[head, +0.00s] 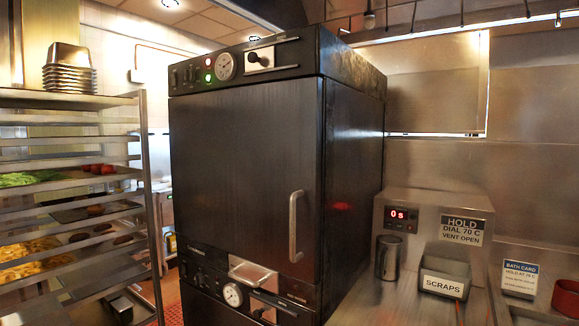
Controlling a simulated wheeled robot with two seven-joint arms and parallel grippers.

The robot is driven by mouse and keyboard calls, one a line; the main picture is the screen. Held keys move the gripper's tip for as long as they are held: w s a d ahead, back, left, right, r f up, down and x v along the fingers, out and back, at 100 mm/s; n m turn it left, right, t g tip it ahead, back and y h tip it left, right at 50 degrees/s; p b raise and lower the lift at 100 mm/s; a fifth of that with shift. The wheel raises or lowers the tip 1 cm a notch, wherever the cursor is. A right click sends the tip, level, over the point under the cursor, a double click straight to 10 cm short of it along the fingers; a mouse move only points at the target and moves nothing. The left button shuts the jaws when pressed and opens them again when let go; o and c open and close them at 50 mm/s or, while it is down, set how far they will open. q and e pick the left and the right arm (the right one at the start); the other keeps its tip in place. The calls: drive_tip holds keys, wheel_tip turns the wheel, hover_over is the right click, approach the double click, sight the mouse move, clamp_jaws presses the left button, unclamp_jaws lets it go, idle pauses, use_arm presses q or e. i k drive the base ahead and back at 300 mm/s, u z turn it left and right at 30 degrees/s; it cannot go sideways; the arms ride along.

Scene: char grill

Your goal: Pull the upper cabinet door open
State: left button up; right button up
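The upper cabinet door (240,170) is a large dark panel on the front of a tall black cabinet and looks shut. Its pale vertical handle (296,226) is on the right side of the door, below mid-height. Above the door is a control panel (245,64) with a round dial, small green and red lights and a knob. Below the door is a second panel with another round dial (232,295) and metal fittings. Neither of my grippers shows in the head view, and nothing is seen touching the handle.
A metal tray rack (148,200) with several food trays stands left of the cabinet. On the right, a steel counter holds a unit with a red display (397,215), a metal cup (389,257), a scraps bin (446,277) and a red bowl (566,297).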

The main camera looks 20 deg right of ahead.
sight(245, 161)
drive_tip(key=z, duration=0.6)
drive_tip(key=k, duration=0.5)
drive_tip(key=z, duration=1.15)
drive_tip(key=i, duration=0.95)
drive_tip(key=u, duration=0.75)
drive_tip(key=i, duration=0.55)
drive_tip(key=u, duration=0.5)
